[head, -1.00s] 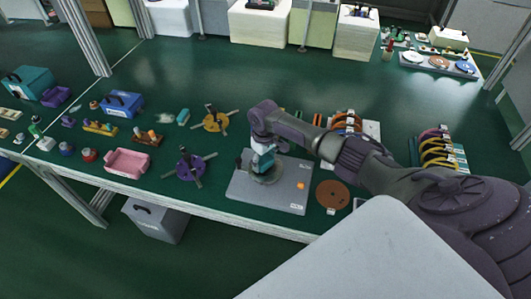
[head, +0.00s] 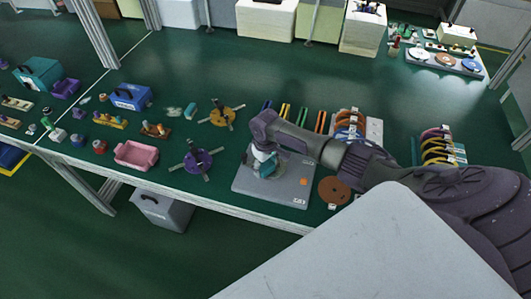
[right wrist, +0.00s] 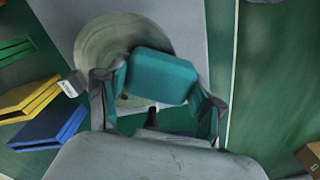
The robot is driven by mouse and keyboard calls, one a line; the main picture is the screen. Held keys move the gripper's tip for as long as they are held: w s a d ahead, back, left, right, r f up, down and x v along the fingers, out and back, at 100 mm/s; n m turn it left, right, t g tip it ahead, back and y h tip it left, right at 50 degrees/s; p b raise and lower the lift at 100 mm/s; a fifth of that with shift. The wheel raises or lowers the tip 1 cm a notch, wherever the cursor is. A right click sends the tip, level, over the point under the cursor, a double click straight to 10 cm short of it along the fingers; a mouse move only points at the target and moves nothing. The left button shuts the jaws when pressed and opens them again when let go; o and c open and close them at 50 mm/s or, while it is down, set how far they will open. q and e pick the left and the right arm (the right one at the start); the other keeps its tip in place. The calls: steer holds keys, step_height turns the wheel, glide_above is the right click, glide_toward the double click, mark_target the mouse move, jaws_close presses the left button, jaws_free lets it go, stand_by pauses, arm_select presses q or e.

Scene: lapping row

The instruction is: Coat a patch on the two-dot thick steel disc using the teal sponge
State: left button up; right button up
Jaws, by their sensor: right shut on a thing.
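My right gripper (right wrist: 158,98) is shut on the teal sponge (right wrist: 162,72), which sits between its two fingers. The sponge also shows in the head view (head: 269,168), low over the grey plate. A round steel disc (right wrist: 100,42) lies on that plate. The sponge overlaps the disc in the right wrist view; I cannot tell whether they touch. In the head view the right gripper (head: 265,162) hides most of the disc. No dot marks or coated patch can be made out on it. My left gripper is not in view.
The grey plate (head: 244,187) bears an orange spot at its right. A brown disc (head: 334,190) lies right of it. A purple spoked piece (head: 198,161) and a pink tray (head: 136,154) stand left. Colored strips and racked discs (head: 350,125) are behind. Another teal block (head: 190,109) lies further left.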

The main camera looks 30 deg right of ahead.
step_height(320, 180, up, 5)
steer(key=p, duration=0.3)
steer(key=shift+f+p, duration=0.2)
steer(key=shift+p, duration=0.15)
steer(key=shift+r+b, duration=0.2)
steer(key=shift+b, duration=0.1)
steer(key=shift+r, duration=0.45)
steer(key=shift+r, duration=1.5)
steer(key=shift+f, duration=0.1)
steer(key=shift+s+d+f+b, duration=0.15)
steer(key=shift+f+b, duration=0.5)
steer(key=shift+f, duration=0.55)
steer(key=shift+s+d+f+b, duration=0.1)
steer(key=shift+f+b, duration=0.5)
steer(key=shift+f, duration=0.65)
steer(key=shift+s+d+f+b, duration=0.15)
steer(key=shift+f+b, duration=0.5)
steer(key=shift+f, duration=0.55)
